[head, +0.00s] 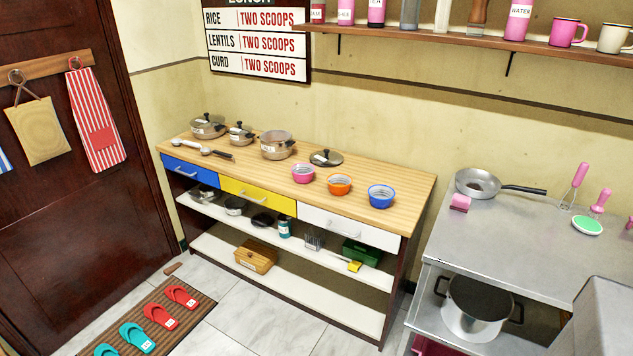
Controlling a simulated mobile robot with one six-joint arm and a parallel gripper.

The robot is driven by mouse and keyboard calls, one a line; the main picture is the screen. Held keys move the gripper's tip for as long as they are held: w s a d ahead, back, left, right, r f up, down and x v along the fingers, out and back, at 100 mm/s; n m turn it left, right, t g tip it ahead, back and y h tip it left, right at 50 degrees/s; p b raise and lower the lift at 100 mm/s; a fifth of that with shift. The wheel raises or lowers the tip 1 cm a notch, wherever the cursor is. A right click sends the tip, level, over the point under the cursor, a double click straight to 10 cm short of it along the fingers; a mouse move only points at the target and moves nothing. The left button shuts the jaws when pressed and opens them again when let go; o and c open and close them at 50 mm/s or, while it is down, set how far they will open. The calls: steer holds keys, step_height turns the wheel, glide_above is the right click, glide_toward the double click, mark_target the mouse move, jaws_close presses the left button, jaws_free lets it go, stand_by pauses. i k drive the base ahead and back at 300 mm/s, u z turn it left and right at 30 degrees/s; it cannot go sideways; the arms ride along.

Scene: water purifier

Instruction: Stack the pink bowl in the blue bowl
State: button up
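The pink bowl (303,174) stands upright on the wooden top of the long cabinet. The blue bowl (381,197) stands upright on the same top, to the right, near its right end. The two bowls are apart, with an orange bowl (339,185) standing between them. All three sit in a row near the front edge. My gripper is not in the head view.
The wooden countertop (408,188) also holds a loose pot lid (326,158) behind the bowls, a pot (277,146), smaller lidded pots and ladles to the left. A steel counter (500,235) with a frying pan (478,184) stands at the right. Slippers lie on a mat on the floor.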

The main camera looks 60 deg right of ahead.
mark_target(381, 196)
steer(key=u, duration=0.25)
steer(key=k, duration=0.55)
steer(key=z, duration=1.3)
steer(key=i, duration=1.4)
steer(key=u, duration=0.65)
